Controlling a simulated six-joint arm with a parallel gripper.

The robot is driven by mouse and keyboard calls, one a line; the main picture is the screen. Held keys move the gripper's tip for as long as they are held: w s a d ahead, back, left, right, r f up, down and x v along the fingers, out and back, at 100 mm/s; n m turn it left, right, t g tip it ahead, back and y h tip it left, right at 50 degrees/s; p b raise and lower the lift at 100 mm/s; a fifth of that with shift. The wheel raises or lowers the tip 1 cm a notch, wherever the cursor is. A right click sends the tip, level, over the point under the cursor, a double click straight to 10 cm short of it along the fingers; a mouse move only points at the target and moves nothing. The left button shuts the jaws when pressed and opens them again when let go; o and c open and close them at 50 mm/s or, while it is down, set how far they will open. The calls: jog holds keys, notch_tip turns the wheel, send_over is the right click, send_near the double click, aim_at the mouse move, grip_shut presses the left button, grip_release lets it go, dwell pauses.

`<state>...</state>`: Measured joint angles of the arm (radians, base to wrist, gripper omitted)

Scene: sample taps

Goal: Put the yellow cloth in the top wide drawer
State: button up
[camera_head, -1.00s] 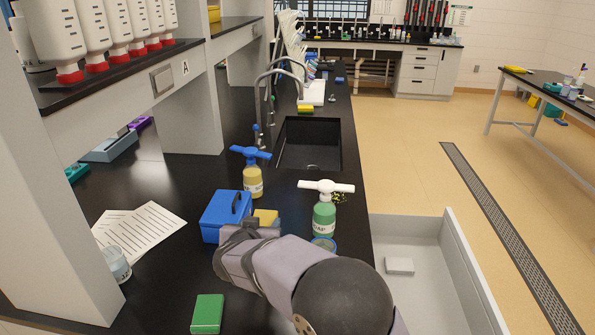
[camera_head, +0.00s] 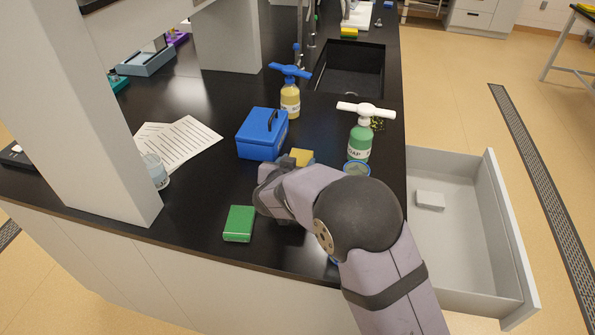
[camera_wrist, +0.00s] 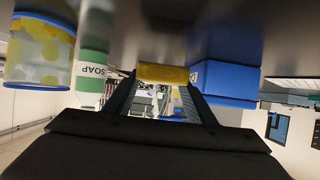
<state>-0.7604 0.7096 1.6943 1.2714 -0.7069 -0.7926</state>
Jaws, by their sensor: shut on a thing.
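The yellow cloth (camera_head: 301,157) is a small folded block on the black counter, beside the blue box. In the wrist view the cloth (camera_wrist: 163,73) sits between the fingertips of my gripper (camera_wrist: 161,82), which is shut on it. In the head view my arm hides the fingers and part of the cloth. It looks at or close to the counter surface; any gap cannot be told. The open wide drawer (camera_head: 462,245) stands out at the right of the counter, with a small white block (camera_head: 430,200) inside.
A blue box (camera_head: 258,143), a green soap bottle (camera_head: 359,143) with a white top, a yellow bottle (camera_head: 290,99) with a blue top and a round jar (camera_head: 356,169) stand around the cloth. A green block (camera_head: 239,223) lies nearer. The drawer floor is mostly clear.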

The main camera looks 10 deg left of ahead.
jog(key=shift+f, duration=1.65)
jog(key=shift+f, duration=0.1)
jog(key=o, duration=1)
jog(key=shift+s, duration=0.1)
jog(key=shift+o, duration=0.6)
jog(key=b+v, duration=0.1)
jog(key=v, duration=1.1)
